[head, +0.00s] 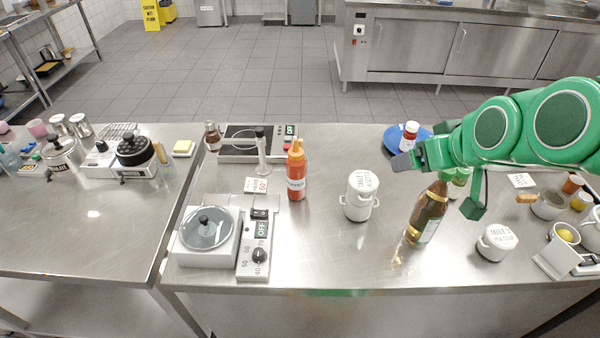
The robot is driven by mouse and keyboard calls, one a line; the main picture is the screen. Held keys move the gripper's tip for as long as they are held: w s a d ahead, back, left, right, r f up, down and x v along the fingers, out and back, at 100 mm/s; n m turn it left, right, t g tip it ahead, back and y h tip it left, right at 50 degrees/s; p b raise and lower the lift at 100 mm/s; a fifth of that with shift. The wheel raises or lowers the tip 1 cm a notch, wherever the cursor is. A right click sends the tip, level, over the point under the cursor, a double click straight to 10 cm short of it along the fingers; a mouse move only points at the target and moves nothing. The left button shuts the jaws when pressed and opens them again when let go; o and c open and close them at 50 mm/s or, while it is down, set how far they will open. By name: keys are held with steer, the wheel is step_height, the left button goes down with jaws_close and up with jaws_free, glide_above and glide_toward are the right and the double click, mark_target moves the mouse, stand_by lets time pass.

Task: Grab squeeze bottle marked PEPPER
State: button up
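An orange-red squeeze bottle (297,172) with an orange cap stands upright near the middle of the steel table in the head view. It has a pale label whose lettering is too small to read with certainty. My gripper (406,162), at the end of my green arm, is to the right of the bottle, above the table and apart from it. Its dark fingertips point left. Whether they are open or shut does not show clearly. The squeeze bottle is in plain view and nothing covers it.
A white lidded pot (359,196) and a brown glass bottle (427,212) stand between the squeeze bottle and the right side. A blue plate (394,140) with a small bottle lies behind my gripper.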

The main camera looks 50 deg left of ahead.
steer(key=s+a+n+y, duration=0.2)
steer(key=a+y, duration=0.1)
steer(key=a, duration=0.8)
steer(key=r+n+g+y, duration=0.1)
steer(key=r+n+y, duration=0.1)
steer(key=y, duration=0.1)
glide_above(302, 175)
steer(key=s+d, duration=0.2)
steer(key=d, duration=0.2)
steer(key=f, duration=1.8)
steer(key=shift+w+d+f, duration=0.15)
steer(key=shift+w+f, duration=0.05)
steer(key=shift+f, duration=0.2)
steer(key=shift+x, duration=1)
steer(key=shift+w+x, duration=0.15)
steer(key=shift+x, duration=1.2)
steer(key=shift+w+x, duration=0.15)
steer(key=shift+x, duration=1.2)
steer(key=shift+r, duration=0.2)
steer(key=c, duration=1.2)
